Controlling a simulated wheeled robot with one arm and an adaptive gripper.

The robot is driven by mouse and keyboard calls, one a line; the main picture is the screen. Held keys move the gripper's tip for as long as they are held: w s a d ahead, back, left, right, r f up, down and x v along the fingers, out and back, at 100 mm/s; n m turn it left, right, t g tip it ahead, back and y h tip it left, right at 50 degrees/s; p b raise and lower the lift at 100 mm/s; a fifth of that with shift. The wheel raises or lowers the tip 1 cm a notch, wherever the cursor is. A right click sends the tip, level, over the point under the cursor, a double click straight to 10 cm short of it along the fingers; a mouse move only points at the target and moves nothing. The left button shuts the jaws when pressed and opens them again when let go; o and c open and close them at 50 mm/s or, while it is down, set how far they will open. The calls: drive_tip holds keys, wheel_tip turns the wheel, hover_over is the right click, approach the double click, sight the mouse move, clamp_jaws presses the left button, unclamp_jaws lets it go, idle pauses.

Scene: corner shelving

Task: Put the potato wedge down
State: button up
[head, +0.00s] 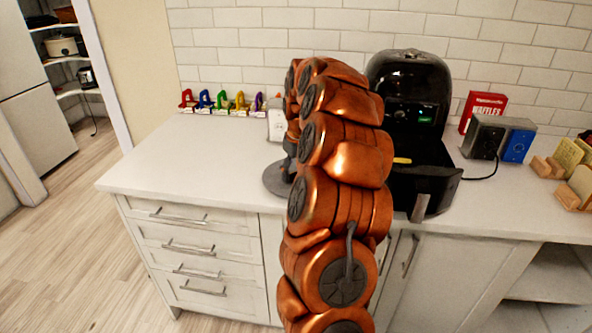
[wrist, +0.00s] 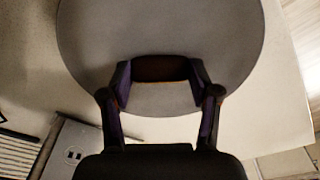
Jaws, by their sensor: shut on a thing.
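In the wrist view my gripper (wrist: 160,78) is shut on a dark brown piece with a paler lower edge, the potato wedge (wrist: 160,67), held crosswise between the fingertips. Behind it is a round grey plate (wrist: 220,30), which fills the upper middle of that view. I cannot tell whether the wedge touches the plate. In the head view the plate (head: 273,180) lies on the white counter, partly hidden by my copper-coloured arm. The arm also hides the wedge and most of the gripper there.
The black air fryer (head: 410,90) stands right of my arm, its drawer (head: 440,185) pulled out, with a small yellow piece (head: 402,160) there. A red waffles box (head: 482,108) and toaster (head: 485,138) stand farther right. Coloured letter-like clips (head: 222,101) line the wall. The counter's left part (head: 170,160) is clear.

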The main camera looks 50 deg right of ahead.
drive_tip(key=shift+f, duration=0.1)
drive_tip(key=o, duration=0.4)
drive_tip(key=shift+f, duration=0.1)
drive_tip(key=o, duration=0.5)
drive_tip(key=r, duration=0.4)
drive_tip(key=s+r+b, duration=0.1)
drive_tip(key=r, duration=0.3)
drive_tip(key=r+b, duration=0.1)
drive_tip(key=r, duration=0.3)
drive_tip(key=shift+s+a+r, duration=0.2)
